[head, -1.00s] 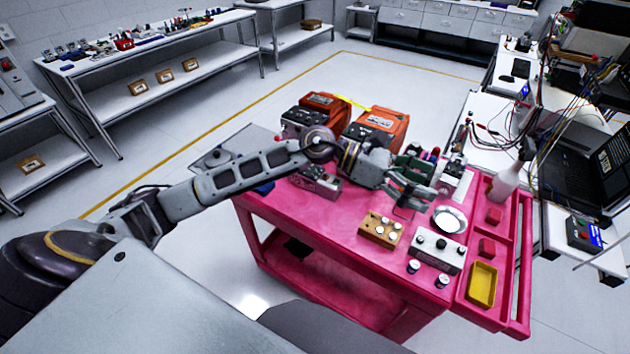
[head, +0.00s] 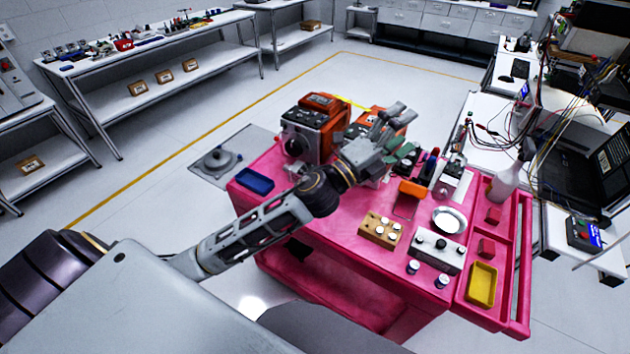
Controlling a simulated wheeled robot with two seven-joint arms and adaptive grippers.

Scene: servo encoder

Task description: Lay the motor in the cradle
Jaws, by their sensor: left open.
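My left gripper (head: 396,132) is open over the back part of the pink cart, in front of the right orange-and-black unit. I see nothing held between its fingers. I cannot tell for sure which thing is the motor or the cradle. A small orange piece (head: 413,188) lies on the cart just below the gripper, apart from it. A wooden block with several round silver-topped parts (head: 380,230) sits at the front. A grey block with dark knobs (head: 437,250) stands to its right. My forearm hides part of the cart's left middle. My right gripper is out of view.
Orange-and-black units (head: 313,130) stand at the cart's back. A spray bottle (head: 512,180) stands at right. Bare pink surface (head: 325,225) shows at left front.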

